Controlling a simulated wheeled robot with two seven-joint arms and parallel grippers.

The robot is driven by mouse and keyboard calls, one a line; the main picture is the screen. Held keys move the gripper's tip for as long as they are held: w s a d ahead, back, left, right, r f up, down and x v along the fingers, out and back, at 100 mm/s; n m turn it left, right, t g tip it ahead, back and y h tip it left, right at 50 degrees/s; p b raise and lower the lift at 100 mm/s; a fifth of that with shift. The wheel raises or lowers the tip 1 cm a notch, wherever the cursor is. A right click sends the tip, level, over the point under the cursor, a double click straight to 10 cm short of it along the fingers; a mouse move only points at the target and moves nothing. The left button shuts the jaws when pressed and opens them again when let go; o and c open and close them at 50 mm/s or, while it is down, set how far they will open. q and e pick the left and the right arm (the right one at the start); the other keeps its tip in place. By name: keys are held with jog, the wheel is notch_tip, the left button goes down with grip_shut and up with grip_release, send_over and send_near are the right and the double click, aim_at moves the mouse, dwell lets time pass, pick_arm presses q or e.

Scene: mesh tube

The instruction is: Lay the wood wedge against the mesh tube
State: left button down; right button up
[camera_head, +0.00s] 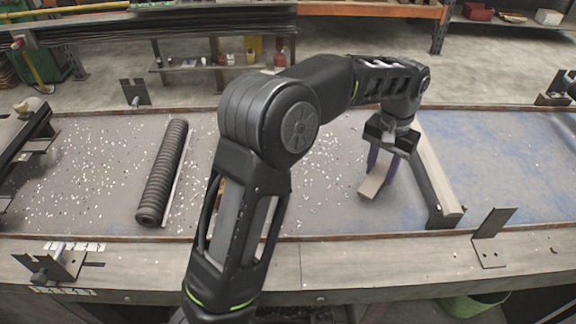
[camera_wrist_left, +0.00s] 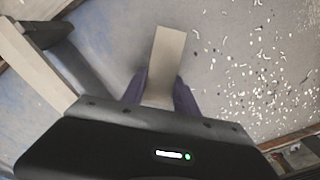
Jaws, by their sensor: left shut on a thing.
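The mesh tube (camera_head: 162,175) is a dark ribbed cylinder lying on the worktable in the left part of the head view, running away from me. My left gripper (camera_head: 382,170) has purple fingers and points down at the right of the middle, well to the right of the tube. It is shut on the wood wedge (camera_head: 371,187), a pale tan block. In the left wrist view the wedge (camera_wrist_left: 167,52) sticks out beyond the fingers (camera_wrist_left: 160,95). I cannot tell whether the wedge touches the table. The tube is not in the wrist view. My right gripper is not in view.
A pale wooden bar (camera_head: 438,175) with dark edging lies just right of my left gripper. A thin pale strip (camera_head: 176,168) runs beside the tube. Metal brackets (camera_head: 492,240) stand along the table edges. White chips litter the grey tabletop (camera_head: 320,190). My left arm hides part of its middle.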

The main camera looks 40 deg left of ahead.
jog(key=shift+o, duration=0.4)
pick_arm(q)
jog(key=shift+a+r, duration=0.1)
jog(key=shift+a, duration=0.05)
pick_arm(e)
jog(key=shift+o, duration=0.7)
pick_arm(q)
jog(key=shift+a+r, duration=0.1)
jog(key=shift+a, duration=0.25)
pick_arm(e)
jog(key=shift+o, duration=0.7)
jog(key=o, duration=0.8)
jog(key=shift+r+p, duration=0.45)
jog(key=shift+p, duration=0.05)
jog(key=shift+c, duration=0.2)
pick_arm(q)
jog(key=s+a+r+n, duration=0.2)
jog(key=a, duration=0.6)
jog(key=s+a+r+n, duration=0.3)
jog(key=a, duration=0.5)
jog(key=s+a+r+n, duration=0.2)
jog(key=a+n, duration=0.1)
jog(key=a, duration=0.5)
jog(key=shift+s+a+r, duration=0.2)
jog(key=shift+s+a, duration=0.05)
jog(key=shift+a, duration=0.1)
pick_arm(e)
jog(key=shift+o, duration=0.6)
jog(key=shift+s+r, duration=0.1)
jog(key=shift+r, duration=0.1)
